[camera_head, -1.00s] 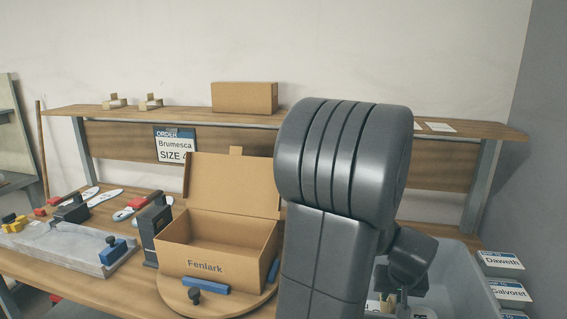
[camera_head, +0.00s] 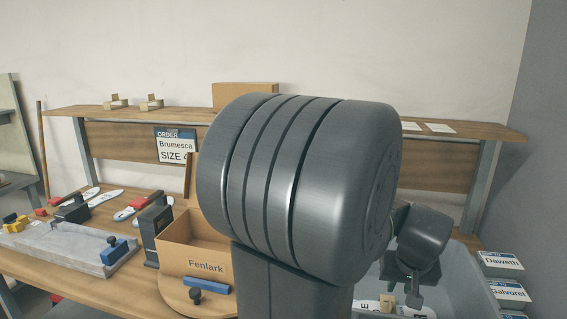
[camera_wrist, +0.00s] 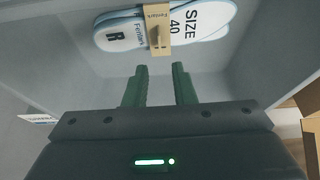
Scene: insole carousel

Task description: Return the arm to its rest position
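My arm stands large in the middle of the head view, its grey elbow in front of the bench. My gripper (camera_wrist: 157,84) shows in the wrist view with two green fingers apart and nothing between them. It is over the grey bin (camera_head: 465,262) at the right. Beyond the fingertips, insoles (camera_wrist: 198,32) marked "SIZE 40", "R" and "Fenlark" lie in the bin with a tan band (camera_wrist: 158,30) around them. In the head view my arm hides the fingertips and part of the bin.
An open cardboard box (camera_head: 195,258) marked "Fenlark" stands on a round turntable (camera_head: 187,303), partly hidden by my arm. A grey slab (camera_head: 65,250) with a blue clamp lies at left. A shelf (camera_head: 455,130) runs behind. Labels "Daweth" (camera_head: 501,262) and "Galvoret" (camera_head: 509,293) are at far right.

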